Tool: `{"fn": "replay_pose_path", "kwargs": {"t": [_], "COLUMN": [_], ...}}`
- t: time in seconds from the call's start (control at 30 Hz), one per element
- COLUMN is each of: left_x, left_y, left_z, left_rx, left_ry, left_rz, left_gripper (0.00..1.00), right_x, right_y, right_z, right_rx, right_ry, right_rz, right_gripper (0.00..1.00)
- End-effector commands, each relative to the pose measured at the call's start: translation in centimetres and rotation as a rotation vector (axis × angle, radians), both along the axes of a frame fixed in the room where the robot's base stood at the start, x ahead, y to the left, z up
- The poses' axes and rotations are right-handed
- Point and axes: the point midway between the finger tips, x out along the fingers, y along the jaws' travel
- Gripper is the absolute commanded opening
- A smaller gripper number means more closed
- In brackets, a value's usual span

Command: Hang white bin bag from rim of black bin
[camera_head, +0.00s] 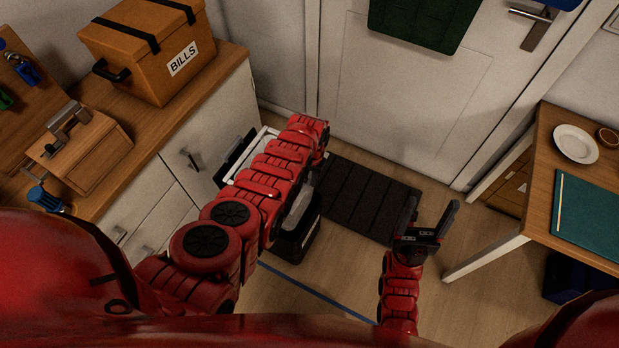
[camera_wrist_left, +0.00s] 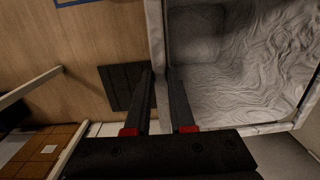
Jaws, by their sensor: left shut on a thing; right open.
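The white bin bag (camera_wrist_left: 245,75) fills the right of the left wrist view, wrinkled and open, with a grey patch at its bottom. Its pale edge (camera_wrist_left: 156,40) runs between the fingers of my left gripper (camera_wrist_left: 162,75), which is shut on it. In the head view the black bin (camera_head: 294,246) stands on the floor below my left arm, which hides much of it. A white edge (camera_head: 262,140) shows beside that arm. How far the bag wraps the rim is hidden. My right gripper (camera_head: 430,222) is open and empty, right of the bin.
A dark floor mat (camera_head: 362,200) lies before the white door (camera_head: 400,110). A cabinet with a BILLS box (camera_head: 160,45) stands left. A desk with a plate (camera_head: 575,144) and a teal mat (camera_head: 590,218) stands right.

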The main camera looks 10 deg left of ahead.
Motion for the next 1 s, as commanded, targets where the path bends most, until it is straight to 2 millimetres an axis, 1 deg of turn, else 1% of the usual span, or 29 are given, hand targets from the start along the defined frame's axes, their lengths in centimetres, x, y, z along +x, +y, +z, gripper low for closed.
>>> {"fn": "replay_pose_path", "kwargs": {"t": [0.17, 0.8, 1.0], "left_x": [0.0, 0.0, 0.0], "left_y": [0.0, 0.0, 0.0], "left_z": [-0.3, -4.1, -4.2], "left_rx": [0.0, 0.0, 0.0], "left_ry": [0.0, 0.0, 0.0], "left_rz": [0.0, 0.0, 0.0], "left_gripper": [0.0, 0.0, 0.0], "right_x": [0.0, 0.0, 0.0], "right_y": [0.0, 0.0, 0.0], "right_z": [-0.3, -4.1, -4.2], "right_rx": [0.0, 0.0, 0.0], "right_ry": [0.0, 0.0, 0.0], "right_rz": [0.0, 0.0, 0.0], "right_gripper": [0.7, 0.7, 0.7]}}
